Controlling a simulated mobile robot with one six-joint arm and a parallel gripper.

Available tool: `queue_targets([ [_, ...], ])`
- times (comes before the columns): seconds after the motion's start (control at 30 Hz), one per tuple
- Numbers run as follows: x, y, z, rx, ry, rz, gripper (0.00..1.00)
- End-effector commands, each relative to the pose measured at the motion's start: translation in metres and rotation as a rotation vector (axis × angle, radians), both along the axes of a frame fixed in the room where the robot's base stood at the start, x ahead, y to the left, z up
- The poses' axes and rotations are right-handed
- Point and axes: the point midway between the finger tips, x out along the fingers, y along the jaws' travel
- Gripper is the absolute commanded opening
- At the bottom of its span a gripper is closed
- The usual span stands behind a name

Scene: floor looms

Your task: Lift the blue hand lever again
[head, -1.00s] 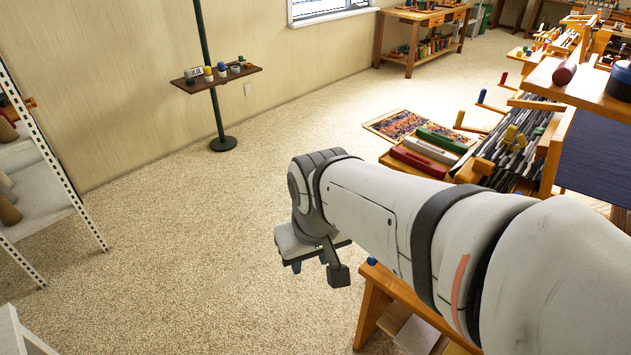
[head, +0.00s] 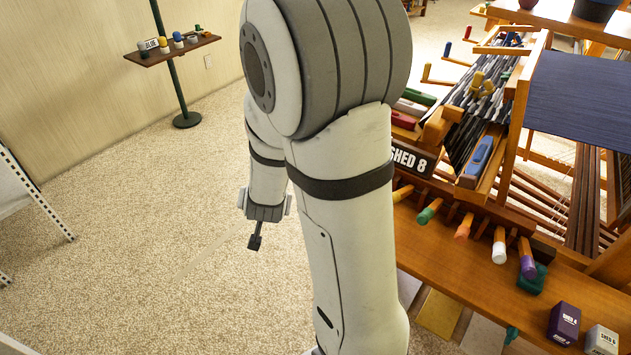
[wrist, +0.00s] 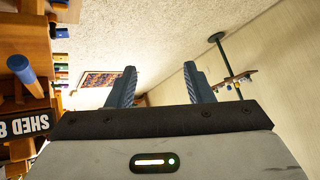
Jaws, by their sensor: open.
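A blue cylindrical handle (wrist: 22,67), which looks like the blue hand lever, juts from the wooden loom at the left of the wrist view, near an upside-down sign. In the head view I do not see it; my arm covers that part of the loom. In the head view my gripper (head: 255,238) hangs over the carpet left of the loom, small and partly visible.
The SHED 8 sign (head: 409,158) stands on the loom beside a blue shuttle-like piece (head: 480,157). Several coloured pegs, including a white one (head: 499,246), line its front. A stand with a small shelf (head: 173,48) is at the wall. Carpet between is clear.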

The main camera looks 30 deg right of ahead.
Motion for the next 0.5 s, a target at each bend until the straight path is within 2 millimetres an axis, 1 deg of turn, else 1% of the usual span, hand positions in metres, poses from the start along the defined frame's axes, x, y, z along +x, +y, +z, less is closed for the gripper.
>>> queue_targets([
  [0.03, 0.001, -0.015, -0.030, -0.037, -0.016, -0.071, 0.47],
  [0.13, 0.000, -0.050, -0.063, -0.145, -0.073, -0.214, 0.47],
  [0.2, -0.008, -0.074, -0.083, -0.242, -0.105, -0.307, 0.47],
  [0.27, -0.019, -0.094, -0.097, -0.339, -0.130, -0.378, 0.47],
  [0.3, -0.027, -0.106, -0.105, -0.409, -0.144, -0.419, 0.47],
  [0.33, -0.034, -0.114, -0.110, -0.462, -0.155, -0.446, 0.47],
  [0.4, -0.049, -0.128, -0.116, -0.580, -0.174, -0.494, 0.47],
  [0.5, -0.067, -0.141, -0.120, -0.727, -0.195, -0.533, 0.47],
])
